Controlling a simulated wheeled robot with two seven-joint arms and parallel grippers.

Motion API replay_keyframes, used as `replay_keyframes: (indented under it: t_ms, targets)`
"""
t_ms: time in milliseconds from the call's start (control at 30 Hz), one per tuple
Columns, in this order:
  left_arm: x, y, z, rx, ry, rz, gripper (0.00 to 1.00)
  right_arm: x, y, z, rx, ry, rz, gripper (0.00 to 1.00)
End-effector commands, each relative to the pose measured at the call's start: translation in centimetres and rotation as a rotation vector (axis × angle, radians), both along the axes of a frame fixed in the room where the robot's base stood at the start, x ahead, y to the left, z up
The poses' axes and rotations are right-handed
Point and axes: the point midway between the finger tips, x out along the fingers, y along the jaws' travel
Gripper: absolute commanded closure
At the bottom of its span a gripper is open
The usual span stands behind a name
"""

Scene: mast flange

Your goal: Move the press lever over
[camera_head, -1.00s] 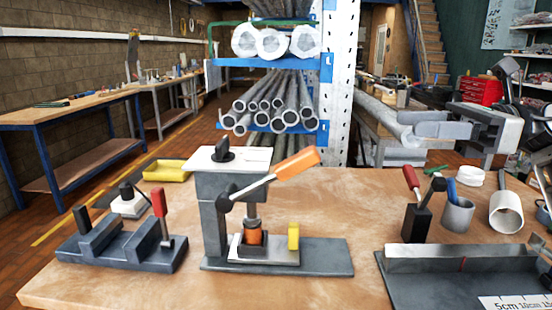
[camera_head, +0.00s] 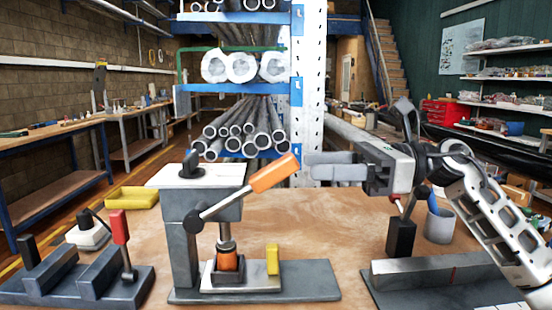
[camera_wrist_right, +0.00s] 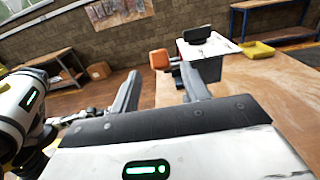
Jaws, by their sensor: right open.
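The press (camera_head: 182,235) stands on the bench, with a grey column and a white top plate. Its lever (camera_head: 228,202) slants up to the right and ends in an orange handle (camera_head: 275,173). An orange part (camera_head: 228,261) sits under the ram, beside a yellow block (camera_head: 272,259). My right gripper (camera_head: 311,166) is open and empty, its fingertips pointing left, just right of the handle's end. In the right wrist view, the orange handle (camera_wrist_right: 160,59) shows beyond and between the fingertips (camera_wrist_right: 158,70), apparently not touched. My left gripper is not in view.
A dark fixture with a red-handled clamp (camera_head: 120,228) stands left of the press. A yellow tray (camera_head: 133,197) lies behind it. A black tool holder (camera_head: 400,237), a grey cup (camera_head: 439,226) and a metal strip (camera_head: 435,268) are at right, near my right arm.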

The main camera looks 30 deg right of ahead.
Motion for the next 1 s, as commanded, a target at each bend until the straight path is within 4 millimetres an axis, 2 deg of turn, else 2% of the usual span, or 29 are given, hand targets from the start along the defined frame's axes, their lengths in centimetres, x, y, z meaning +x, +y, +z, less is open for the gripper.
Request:
replay_keyframes:
  t_ms: [100,300,500,833,1000]
  targets:
    - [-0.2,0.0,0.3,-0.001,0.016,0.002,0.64,1.3,2.3,0.4,-0.004,0.000,0.002,0.55]
    - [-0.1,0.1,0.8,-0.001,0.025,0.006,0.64,3.0,4.9,0.4,0.000,-0.002,0.001,0.55]
    - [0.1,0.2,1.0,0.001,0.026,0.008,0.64,3.8,6.1,0.1,-0.001,-0.001,-0.001,0.55]
    - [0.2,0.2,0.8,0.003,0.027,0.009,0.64,3.9,6.2,0.0,0.000,-0.001,-0.002,0.55]
    - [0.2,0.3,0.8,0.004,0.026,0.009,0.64,3.9,6.2,0.0,0.001,-0.001,-0.001,1.00]
